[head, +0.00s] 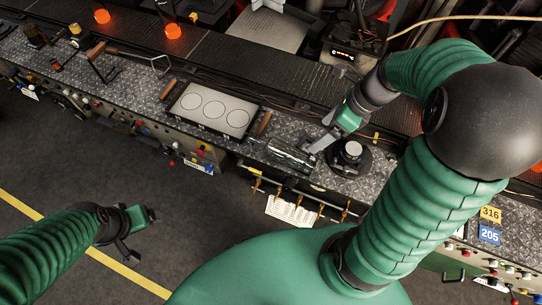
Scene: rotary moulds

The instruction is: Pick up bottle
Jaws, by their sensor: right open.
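A clear glass bottle (290,155) appears to lie on its side near the front edge of the metal bench. My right gripper (314,145) reaches down from the upper right and is open. Its fingers are at the right end of the bottle, and I cannot tell whether they touch it. My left gripper (134,236) hangs over the dark floor at the lower left, well away from the bench. Its finger opening is unclear from this angle.
A round black fixture (350,156) stands close to the right of my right gripper. Valves and a paper tag (290,211) hang below the bench edge. Glowing orange pieces (172,30) sit behind.

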